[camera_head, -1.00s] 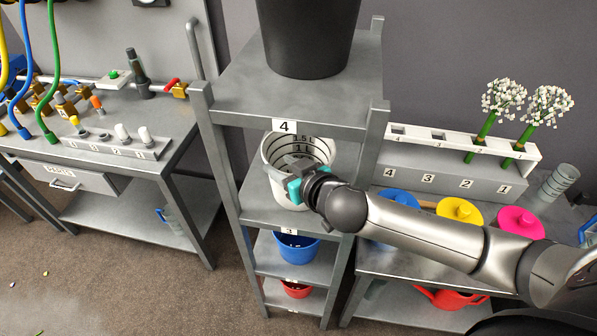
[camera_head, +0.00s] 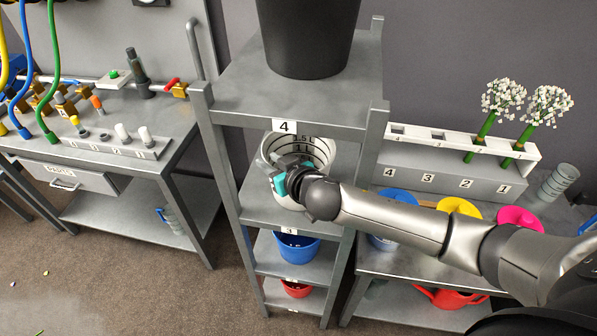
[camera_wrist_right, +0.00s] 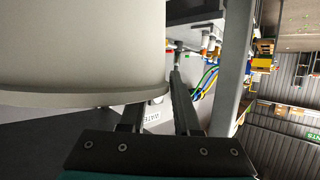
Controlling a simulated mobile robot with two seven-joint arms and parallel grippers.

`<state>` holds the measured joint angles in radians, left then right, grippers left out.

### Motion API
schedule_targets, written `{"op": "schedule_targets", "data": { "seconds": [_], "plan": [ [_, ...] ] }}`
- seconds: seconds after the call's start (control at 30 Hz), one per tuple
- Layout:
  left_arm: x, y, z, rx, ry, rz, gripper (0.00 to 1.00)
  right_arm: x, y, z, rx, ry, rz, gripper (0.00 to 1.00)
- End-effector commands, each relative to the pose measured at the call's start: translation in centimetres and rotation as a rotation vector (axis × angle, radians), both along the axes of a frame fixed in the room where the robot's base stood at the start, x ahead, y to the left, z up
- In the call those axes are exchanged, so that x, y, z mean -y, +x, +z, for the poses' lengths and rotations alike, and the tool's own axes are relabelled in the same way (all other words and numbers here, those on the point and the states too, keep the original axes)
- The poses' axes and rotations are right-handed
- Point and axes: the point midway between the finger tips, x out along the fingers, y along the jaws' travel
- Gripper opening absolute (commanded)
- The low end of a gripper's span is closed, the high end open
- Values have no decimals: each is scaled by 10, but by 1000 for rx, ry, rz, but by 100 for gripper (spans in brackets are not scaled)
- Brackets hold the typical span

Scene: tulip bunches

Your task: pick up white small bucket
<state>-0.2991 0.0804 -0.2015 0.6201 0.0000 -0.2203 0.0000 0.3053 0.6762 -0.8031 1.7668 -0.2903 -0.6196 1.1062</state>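The white small bucket (camera_head: 325,150), with dark volume marks inside, stands on the shelf under the label 4. My right gripper (camera_head: 276,172) is at the bucket's front left side in the head view and covers part of it. In the right wrist view the bucket's pale wall and rim (camera_wrist_right: 70,97) fill the upper left. The fingers of the right gripper (camera_wrist_right: 158,105) show a gap between them. One finger runs up beside the wall, and the other's tip is hidden by the bucket. I cannot tell whether they touch it. My left gripper is not in view.
A black bucket (camera_head: 308,35) stands on the shelf above. A blue bucket (camera_head: 296,248) and a red one (camera_head: 295,289) sit on lower shelves. Shelf posts (camera_head: 222,160) flank the white bucket closely. A flower rack (camera_head: 440,170) stands right.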

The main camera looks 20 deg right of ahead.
Motion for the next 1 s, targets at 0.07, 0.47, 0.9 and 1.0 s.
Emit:
{"op": "schedule_targets", "data": {
  "seconds": [0.07,0.47,0.9,1.0],
  "plan": [
    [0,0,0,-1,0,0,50,0,0,0,0,0,0,21],
    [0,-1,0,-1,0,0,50,0,0,0,0,0,0,0],
    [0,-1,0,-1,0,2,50,0,0,0,-1,2,-1,0],
    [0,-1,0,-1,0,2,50,0,-1,0,-1,2,-1,0]
  ]
}}
